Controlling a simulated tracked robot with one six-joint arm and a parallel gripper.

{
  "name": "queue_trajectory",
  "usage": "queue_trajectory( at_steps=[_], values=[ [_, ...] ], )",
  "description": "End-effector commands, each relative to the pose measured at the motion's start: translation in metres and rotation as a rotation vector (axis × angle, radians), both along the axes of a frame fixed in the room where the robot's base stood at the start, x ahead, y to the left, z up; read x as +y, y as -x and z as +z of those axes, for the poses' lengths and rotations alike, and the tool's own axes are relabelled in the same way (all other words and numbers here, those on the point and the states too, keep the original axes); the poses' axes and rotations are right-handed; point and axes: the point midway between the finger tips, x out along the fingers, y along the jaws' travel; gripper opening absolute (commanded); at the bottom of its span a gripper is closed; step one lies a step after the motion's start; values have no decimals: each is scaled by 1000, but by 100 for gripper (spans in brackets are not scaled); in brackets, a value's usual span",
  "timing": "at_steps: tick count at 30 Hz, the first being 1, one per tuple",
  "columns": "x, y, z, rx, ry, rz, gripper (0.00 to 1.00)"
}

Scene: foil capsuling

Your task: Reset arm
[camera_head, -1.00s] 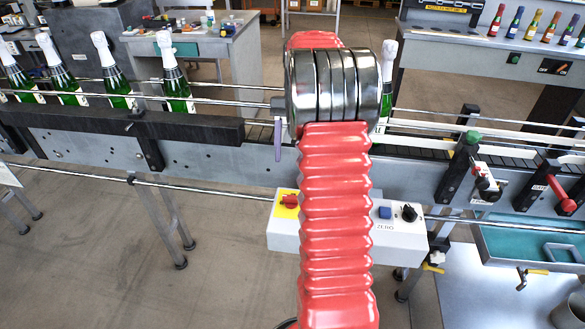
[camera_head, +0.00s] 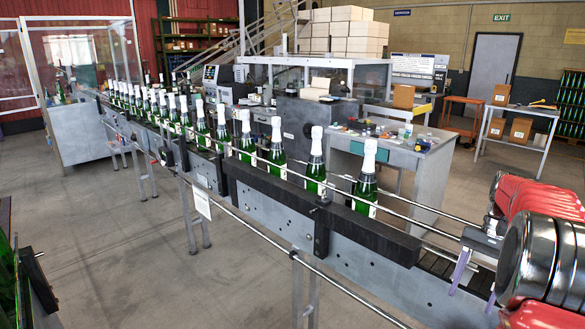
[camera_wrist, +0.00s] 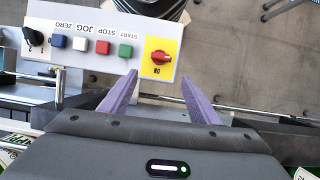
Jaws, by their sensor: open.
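My gripper (camera_head: 471,299) shows at the right of the head view, with two purple fingers above the conveyor's near right end. In the wrist view my gripper (camera_wrist: 157,80) is open, its purple fingers spread apart with nothing between them. My red bellows-covered arm and its metal rings fill the right edge of the head view, partly cut off. The grey control box (camera_wrist: 88,68) lies beyond the fingertips in the wrist view, apart from them as far as I can tell.
A long line of foil-topped green bottles (camera_head: 315,165) stands on the conveyor behind guide rails (camera_head: 330,222). A grey workbench (camera_head: 437,165) with small items is behind it. A glass-sided enclosure (camera_head: 62,100) stands at the far left.

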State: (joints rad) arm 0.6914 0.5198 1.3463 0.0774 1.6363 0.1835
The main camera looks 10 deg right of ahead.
Motion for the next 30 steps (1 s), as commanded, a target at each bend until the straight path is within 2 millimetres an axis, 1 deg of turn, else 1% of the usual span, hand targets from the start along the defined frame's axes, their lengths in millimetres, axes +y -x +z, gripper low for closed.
queue_trajectory(
  at_steps=[2, 6, 8, 11, 17, 30],
  values=[
    [-3, -3, -7, -19, 14, 9, 56],
    [-2, 1, -32, -33, 27, 30, 56],
    [1, 5, -36, -45, 38, 38, 56],
    [10, 9, -39, -69, 59, 63, 56],
    [39, 16, -34, -126, 108, 130, 56],
    [124, 38, -8, -280, 223, 318, 56]
  ],
)
